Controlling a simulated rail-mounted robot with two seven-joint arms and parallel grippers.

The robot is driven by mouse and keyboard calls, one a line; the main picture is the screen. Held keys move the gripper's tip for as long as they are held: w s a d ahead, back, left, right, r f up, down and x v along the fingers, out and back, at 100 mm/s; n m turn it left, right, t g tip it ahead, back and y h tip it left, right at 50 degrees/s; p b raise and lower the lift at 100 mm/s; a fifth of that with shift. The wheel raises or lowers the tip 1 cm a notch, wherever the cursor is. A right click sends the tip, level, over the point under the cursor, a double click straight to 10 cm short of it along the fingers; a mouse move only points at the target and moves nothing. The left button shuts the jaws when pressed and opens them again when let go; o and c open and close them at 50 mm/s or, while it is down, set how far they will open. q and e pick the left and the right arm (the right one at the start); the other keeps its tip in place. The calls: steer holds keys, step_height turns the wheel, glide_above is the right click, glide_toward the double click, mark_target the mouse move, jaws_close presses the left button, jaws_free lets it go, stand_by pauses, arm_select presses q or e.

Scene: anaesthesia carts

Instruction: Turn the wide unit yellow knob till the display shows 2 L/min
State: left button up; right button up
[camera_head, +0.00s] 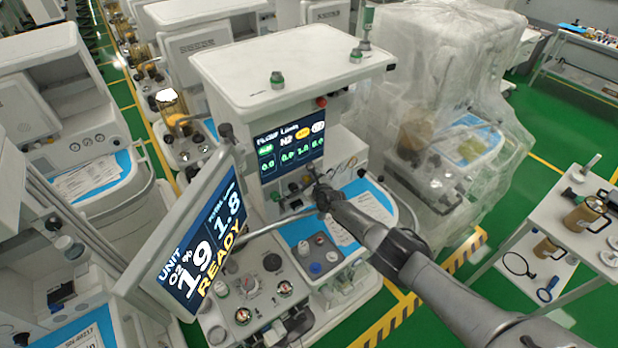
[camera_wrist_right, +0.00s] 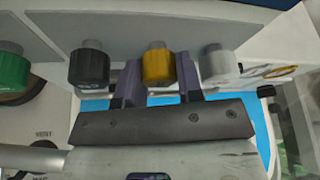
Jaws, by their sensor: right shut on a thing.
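The yellow knob (camera_wrist_right: 158,67) sits in a row on the wide unit's front, between a black knob (camera_wrist_right: 89,66) and a light grey knob (camera_wrist_right: 218,66). My right gripper (camera_wrist_right: 159,82) is shut on it, with one finger on each side. In the head view my right gripper (camera_head: 314,178) reaches the panel below the unit's display (camera_head: 290,143) and hides the yellow knob. The display's yellow column appears to read 1.8; the digits are small. The large tilted screen (camera_head: 200,240) shows O2 19, total flow 1.8 and READY. My left gripper is not in view.
A green knob (camera_wrist_right: 12,73) is at the far left of the row. A plastic-covered cart (camera_head: 450,110) stands to the right. A white trolley with jugs (camera_head: 560,235) is farther right.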

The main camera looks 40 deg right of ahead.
steer(key=shift+n+h, duration=0.4)
steer(key=shift+n, duration=0.1)
stand_by(0.3)
steer(key=o, duration=0.6)
steer(key=shift+o, duration=0.2)
steer(key=shift+p, duration=0.4)
